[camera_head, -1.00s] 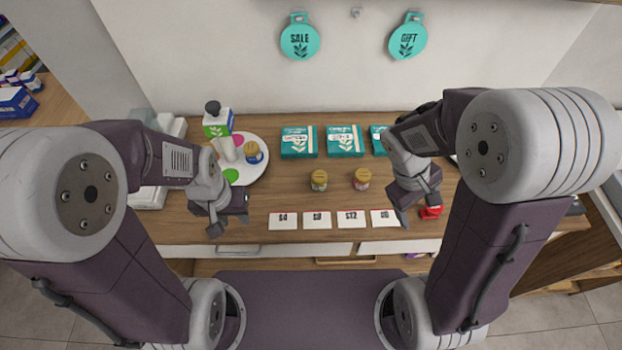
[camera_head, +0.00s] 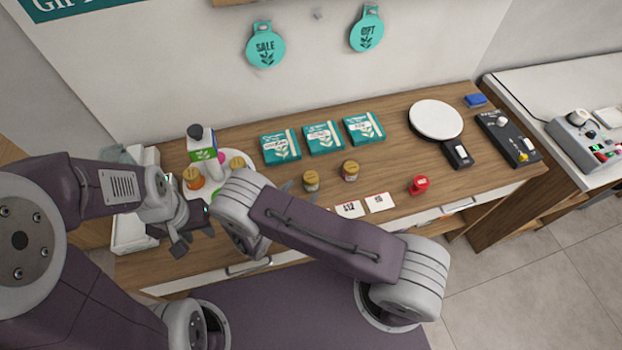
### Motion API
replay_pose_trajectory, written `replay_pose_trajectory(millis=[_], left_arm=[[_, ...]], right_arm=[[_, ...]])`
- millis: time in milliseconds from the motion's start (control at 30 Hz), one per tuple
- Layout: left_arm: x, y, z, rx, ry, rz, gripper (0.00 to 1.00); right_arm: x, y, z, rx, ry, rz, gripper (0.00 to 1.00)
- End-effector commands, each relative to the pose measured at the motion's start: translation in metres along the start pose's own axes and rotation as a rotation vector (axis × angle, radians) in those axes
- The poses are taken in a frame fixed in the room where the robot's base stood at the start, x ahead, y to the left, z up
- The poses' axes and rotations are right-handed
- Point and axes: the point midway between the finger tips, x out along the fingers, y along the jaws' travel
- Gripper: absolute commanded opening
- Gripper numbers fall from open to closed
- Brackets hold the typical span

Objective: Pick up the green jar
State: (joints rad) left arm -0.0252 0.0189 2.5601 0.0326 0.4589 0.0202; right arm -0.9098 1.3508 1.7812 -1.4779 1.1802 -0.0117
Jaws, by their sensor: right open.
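A small jar with a gold lid and a greenish label, seemingly the green jar (camera_head: 311,181), stands upright on the wooden counter in front of the teal boxes. A similar jar with a reddish label (camera_head: 349,171) stands just to its right. My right gripper (camera_head: 300,192) is open, mostly hidden behind my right forearm. Its fingertips show close to the green jar's lower left; whether they touch it I cannot tell. My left gripper (camera_head: 194,238) is open and empty over the counter's left front.
A white round plate (camera_head: 250,178) holds a bottle (camera_head: 202,148) and a gold-lidded jar (camera_head: 193,178). Several teal boxes (camera_head: 323,138) stand behind. A red stamp-like item (camera_head: 418,185), price cards (camera_head: 379,202) and an empty white disc (camera_head: 435,119) lie right.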

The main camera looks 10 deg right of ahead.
Motion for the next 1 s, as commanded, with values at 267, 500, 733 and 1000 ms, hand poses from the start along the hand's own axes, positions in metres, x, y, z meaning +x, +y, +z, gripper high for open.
replay_pose_trajectory(millis=[267,500,733,1000], left_arm=[[-0.012,0.0,-0.001,0.0,0.0,0.0,0.36],[-0.025,0.0,-0.003,0.0,0.0,0.0,0.36],[-0.024,0.0,-0.003,0.0,0.0,0.0,0.36],[-0.024,0.0,-0.003,0.0,0.0,0.0,0.36]], right_arm=[[0.019,-0.002,0.004,0.001,0.001,-0.004,0.72],[0.059,-0.002,0.004,0.003,0.001,-0.004,0.72],[0.063,-0.001,0.003,0.001,0.001,0.0,0.72],[0.062,-0.001,0.003,0.002,0.001,-0.001,0.05]])
